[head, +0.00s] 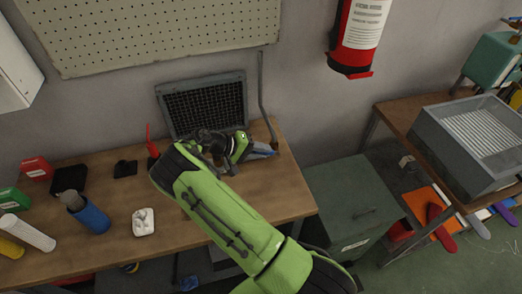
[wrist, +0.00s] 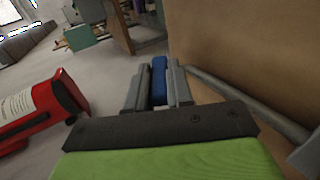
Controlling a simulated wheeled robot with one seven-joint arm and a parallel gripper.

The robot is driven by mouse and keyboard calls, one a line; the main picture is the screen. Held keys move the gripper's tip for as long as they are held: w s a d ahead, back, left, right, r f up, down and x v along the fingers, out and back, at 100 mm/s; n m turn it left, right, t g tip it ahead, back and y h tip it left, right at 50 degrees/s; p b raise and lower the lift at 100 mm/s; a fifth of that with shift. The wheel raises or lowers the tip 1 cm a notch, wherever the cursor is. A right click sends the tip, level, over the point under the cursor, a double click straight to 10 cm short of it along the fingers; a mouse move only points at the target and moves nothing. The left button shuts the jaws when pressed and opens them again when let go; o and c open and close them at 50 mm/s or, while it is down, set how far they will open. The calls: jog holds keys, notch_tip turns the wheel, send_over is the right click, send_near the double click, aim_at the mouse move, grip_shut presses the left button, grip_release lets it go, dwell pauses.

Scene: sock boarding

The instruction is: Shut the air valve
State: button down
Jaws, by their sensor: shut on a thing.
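The air pipe (head: 262,85) is a thin grey tube that runs down the wall to the back right of the workbench; it also shows at the right in the wrist view (wrist: 245,100). A blue piece (wrist: 159,80), which looks like the valve's lever, sits between the two grey fingers of my gripper (wrist: 157,88). My gripper (head: 264,149) is shut on it, low beside the pipe at the bench's back right corner. The valve body is hidden, and I cannot tell the lever's angle to the pipe.
A fire extinguisher (head: 360,35) hangs on the wall to the right. A green-grey cabinet (head: 350,205) stands right of the bench.

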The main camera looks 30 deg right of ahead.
jog(key=c, duration=1)
grip_release()
jog(key=p+v, duration=0.1)
jog(key=v, duration=1.5)
jog(key=shift+p, duration=0.4)
jog(key=shift+d, duration=0.1)
jog(key=shift+c, duration=0.5)
